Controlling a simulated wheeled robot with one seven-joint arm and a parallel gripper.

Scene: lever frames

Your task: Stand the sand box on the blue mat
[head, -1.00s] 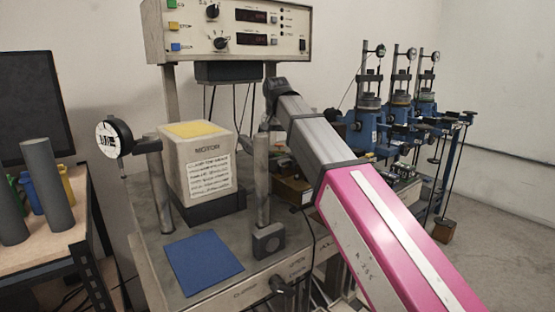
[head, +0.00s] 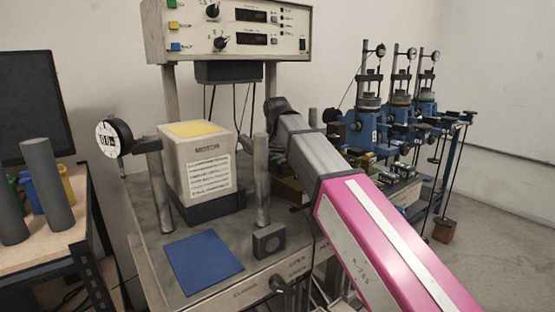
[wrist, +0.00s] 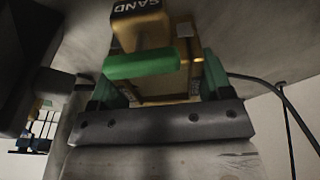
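The sand box (wrist: 137,28) shows at the top of the wrist view, gold-brown with an upside-down "SAND" label. My gripper (wrist: 160,85) is low in the wrist view, its green fingers spread wide to the left and right of gold surfaces, close to the box. A green bar (wrist: 143,65) crosses just below the label; I cannot tell what it belongs to. No contact with the box is clear. The blue mat (head: 203,262) lies flat and empty on the front of the grey bench. In the head view my gripper is hidden behind the post and arm.
A cream motor box (head: 207,165) with a yellow top stands behind the mat. A metal post (head: 262,180) and dark block (head: 268,241) are right of the mat; a dial gauge (head: 113,138) on a post is to its left. A control panel (head: 235,30) stands above.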

